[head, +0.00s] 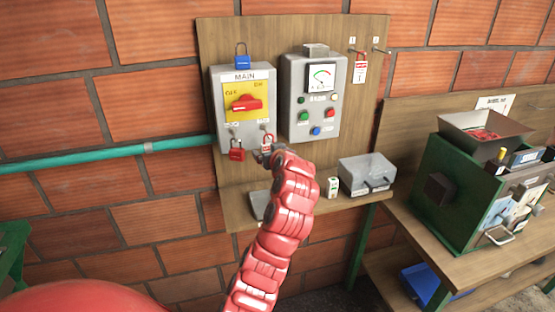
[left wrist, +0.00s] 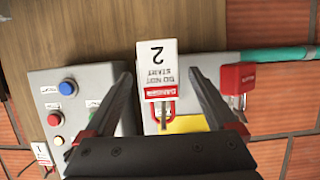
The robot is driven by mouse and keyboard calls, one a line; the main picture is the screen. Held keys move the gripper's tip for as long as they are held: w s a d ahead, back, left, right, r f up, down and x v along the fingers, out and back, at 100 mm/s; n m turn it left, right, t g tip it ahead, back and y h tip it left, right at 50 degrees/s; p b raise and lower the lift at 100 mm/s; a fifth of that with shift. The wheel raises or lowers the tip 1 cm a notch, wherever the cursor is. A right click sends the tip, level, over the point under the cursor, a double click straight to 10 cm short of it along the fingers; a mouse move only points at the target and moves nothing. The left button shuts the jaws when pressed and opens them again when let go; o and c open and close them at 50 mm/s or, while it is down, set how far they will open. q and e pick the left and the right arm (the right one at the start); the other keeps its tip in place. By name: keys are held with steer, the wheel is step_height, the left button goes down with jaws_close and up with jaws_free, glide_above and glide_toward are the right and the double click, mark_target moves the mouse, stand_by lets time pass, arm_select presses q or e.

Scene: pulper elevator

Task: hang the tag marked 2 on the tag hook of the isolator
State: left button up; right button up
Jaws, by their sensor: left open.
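The isolator (head: 218,88), a grey box marked MAIN with a red handle on a yellow plate, is on the board. The white tag marked 2 (left wrist: 157,58) shows upside down in the left wrist view, with its red loop (left wrist: 164,110) at the isolator's lower front. It appears to hang at the right lower hook, though the exact seating of the loop is unclear. In the head view the tag is mostly hidden by my left gripper (head: 264,153). That gripper is open, its fingers either side of the tag and apart from it. My right gripper is out of view.
A red padlock (head: 237,154) hangs left of the tag, and a blue padlock (head: 242,61) sits on top of the isolator. A control box (head: 290,90) stands close right. Another tag (head: 360,72) hangs under label 1; the peg (head: 375,50) under label 2 is bare.

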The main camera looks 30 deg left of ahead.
arm_select(q)
steer(key=p+v, duration=0.1)
steer(key=v, duration=1.5)
steer(key=shift+s+d, duration=0.15)
steer(key=shift+d, duration=0.05)
